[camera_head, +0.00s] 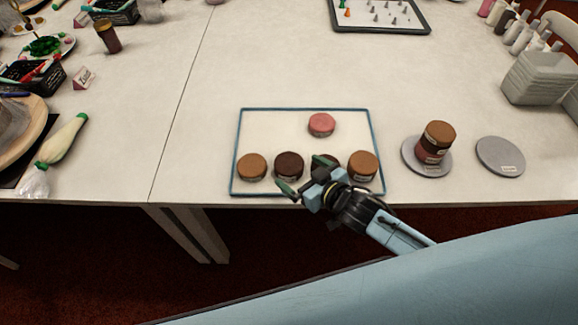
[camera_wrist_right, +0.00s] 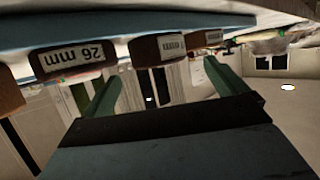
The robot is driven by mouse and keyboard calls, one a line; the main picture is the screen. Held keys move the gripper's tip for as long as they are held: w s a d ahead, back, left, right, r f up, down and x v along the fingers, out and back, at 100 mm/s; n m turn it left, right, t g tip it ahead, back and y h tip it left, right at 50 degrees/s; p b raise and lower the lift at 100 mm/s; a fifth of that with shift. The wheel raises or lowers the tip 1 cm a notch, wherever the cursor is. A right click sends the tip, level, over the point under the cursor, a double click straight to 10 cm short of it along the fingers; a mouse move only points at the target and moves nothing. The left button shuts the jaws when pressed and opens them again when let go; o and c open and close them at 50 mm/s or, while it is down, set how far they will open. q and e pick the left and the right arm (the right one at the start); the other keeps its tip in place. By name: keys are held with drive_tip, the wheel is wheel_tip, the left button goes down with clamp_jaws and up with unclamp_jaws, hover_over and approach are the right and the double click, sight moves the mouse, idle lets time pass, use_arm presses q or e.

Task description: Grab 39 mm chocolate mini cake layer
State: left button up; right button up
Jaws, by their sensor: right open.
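My right gripper (camera_head: 305,174) is open at the front edge of the tray, beside the dark chocolate layer (camera_head: 289,163). Another dark layer (camera_head: 331,160) is partly hidden behind the gripper. Brown layers stand at the left (camera_head: 252,167) and right (camera_head: 363,164) of this row, and a pink layer (camera_head: 321,124) is behind it. In the right wrist view, which looks upside down, the open fingers (camera_wrist_right: 160,88) have nothing between them. A layer labelled 26 mm (camera_wrist_right: 70,60) and another layer (camera_wrist_right: 158,47) show there. I cannot read a 39 mm label. My left gripper is not in view.
The blue-rimmed tray (camera_head: 270,125) lies near the table's front edge. To its right are a grey turntable with a stack of layers (camera_head: 435,142) and an empty grey turntable (camera_head: 500,155). A piping bag (camera_head: 62,140) lies at left.

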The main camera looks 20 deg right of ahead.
sight(294, 168)
drive_tip(key=b+x, duration=0.1)
drive_tip(key=x, duration=0.3)
drive_tip(key=shift+w+f, duration=0.25)
drive_tip(key=shift+f, duration=0.05)
drive_tip(key=c, duration=1.1)
